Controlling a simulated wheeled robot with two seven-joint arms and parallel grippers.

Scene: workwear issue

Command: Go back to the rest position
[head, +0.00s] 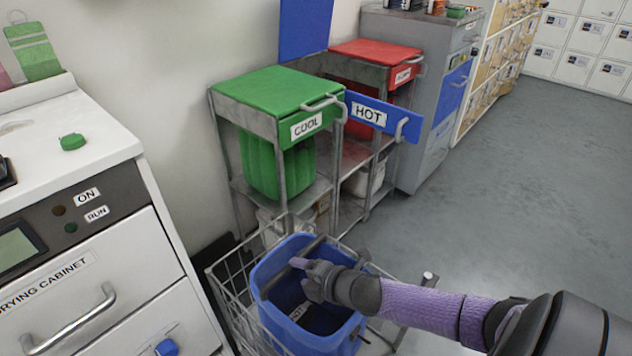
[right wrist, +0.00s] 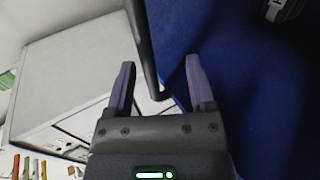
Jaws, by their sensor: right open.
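My right gripper (head: 305,268) is over the blue bin (head: 268,275), with my purple-sleeved arm reaching in from the right. In the right wrist view my right gripper (right wrist: 160,68) is open, its two purple fingers apart. A dark bar runs down between the fingers, and I cannot tell whether it touches them. Nothing is clearly held. The blue bin's wall fills the right of that view. The bin's inside is dark and partly hidden by my arm. My left gripper is in neither view.
The blue bin sits in a wire cart (head: 222,283). A white drying cabinet (head: 100,270) stands at the left. Behind are a green COOL drawer unit (head: 275,95), an open blue HOT drawer (head: 385,108) and a red-topped unit (head: 375,52). Grey floor (head: 510,190) is clear at the right.

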